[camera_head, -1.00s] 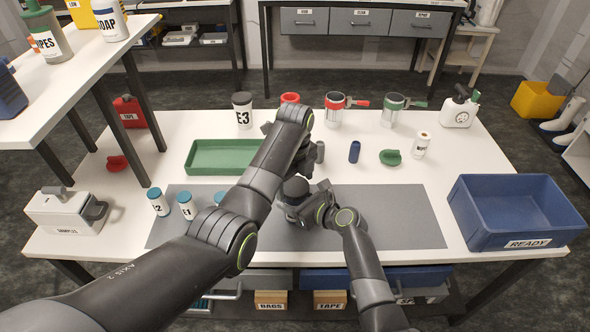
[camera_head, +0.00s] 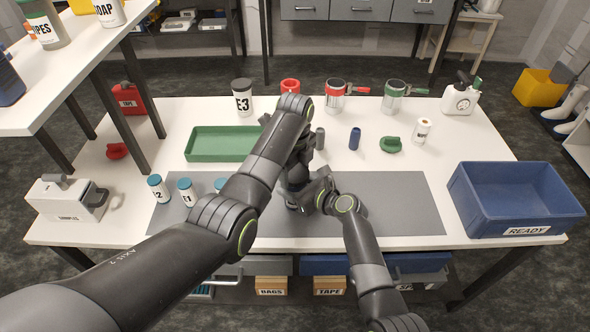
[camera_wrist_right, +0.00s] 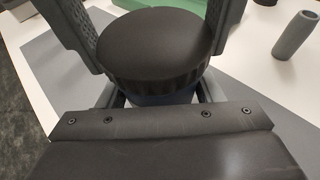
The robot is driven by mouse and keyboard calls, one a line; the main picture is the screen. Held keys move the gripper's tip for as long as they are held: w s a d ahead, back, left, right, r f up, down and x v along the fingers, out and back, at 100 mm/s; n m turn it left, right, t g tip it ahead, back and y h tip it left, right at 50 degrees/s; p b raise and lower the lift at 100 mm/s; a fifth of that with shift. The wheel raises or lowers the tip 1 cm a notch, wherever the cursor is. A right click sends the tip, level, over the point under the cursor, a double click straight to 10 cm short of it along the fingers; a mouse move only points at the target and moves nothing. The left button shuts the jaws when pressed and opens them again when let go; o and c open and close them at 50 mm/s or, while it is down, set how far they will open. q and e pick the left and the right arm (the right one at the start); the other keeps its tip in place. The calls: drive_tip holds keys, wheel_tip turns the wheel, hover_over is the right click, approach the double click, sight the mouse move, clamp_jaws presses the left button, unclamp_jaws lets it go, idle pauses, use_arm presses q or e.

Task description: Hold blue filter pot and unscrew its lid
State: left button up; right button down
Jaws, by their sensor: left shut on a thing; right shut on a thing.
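The pot's round black lid (camera_wrist_right: 155,42) fills the upper middle of the right wrist view. A strip of the blue filter pot (camera_wrist_right: 165,98) shows just under it. My right gripper (camera_head: 298,198) is shut on the pot's body over the grey mat. My left gripper (camera_head: 296,168) is above it; its textured fingers flank the lid and are shut on it. The lid sits at the top of the pot; whether its thread is loosened cannot be told. In the head view my arms hide most of the pot.
The grey mat (camera_head: 400,215) is clear at right, with a blue READY crate (camera_head: 470,210) beyond. Teal-capped jars (camera_head: 185,191) stand at left. A green tray (camera_head: 205,147), a small blue cylinder (camera_head: 354,139) and a green piece (camera_head: 390,144) lie behind.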

use_arm(q)
drive_tip(key=n, duration=0.5)
drive_tip(key=shift+n, duration=0.3)
drive_tip(key=o, duration=1.1)
drive_tip(key=shift+r, duration=2.3)
drive_tip(key=shift+c, duration=0.5)
drive_tip(key=r+m, duration=0.1)
drive_tip(key=m, duration=0.2)
drive_tip(key=shift+r, duration=0.4)
drive_tip(key=r+m, duration=0.1)
drive_tip(key=m, duration=0.2)
drive_tip(key=shift+r+m, duration=0.2)
drive_tip(key=shift+m, duration=0.1)
drive_tip(key=shift+f, duration=3.9)
